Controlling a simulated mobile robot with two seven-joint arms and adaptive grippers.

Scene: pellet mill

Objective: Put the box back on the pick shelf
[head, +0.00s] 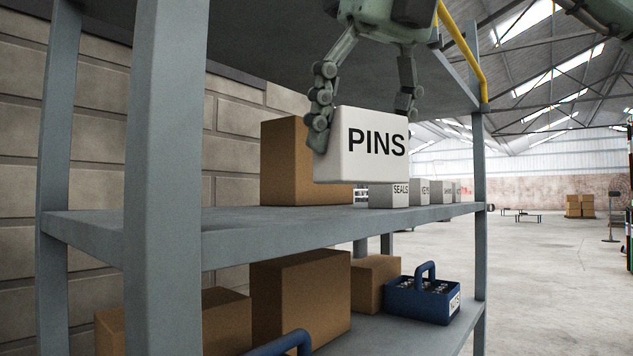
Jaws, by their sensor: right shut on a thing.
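My right gripper (362,112) comes down from the top and is shut on the white box marked PINS (362,165). One finger shows at the box's left side, the other at its upper right. The box is upright, in front of a brown carton and above the pick shelf's middle board (270,232); I cannot tell whether its base is clear of the board. A row of smaller white boxes (388,196), the nearest marked SEALS, stands on that board to the right. My left gripper is not in view.
A brown carton (285,165) stands on the middle board. The lower board holds brown cartons (300,295) and a blue handled tote (420,300). A grey upright post (165,170) stands close at left. A yellow rail (462,50) is at upper right. Open floor (545,270) lies right.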

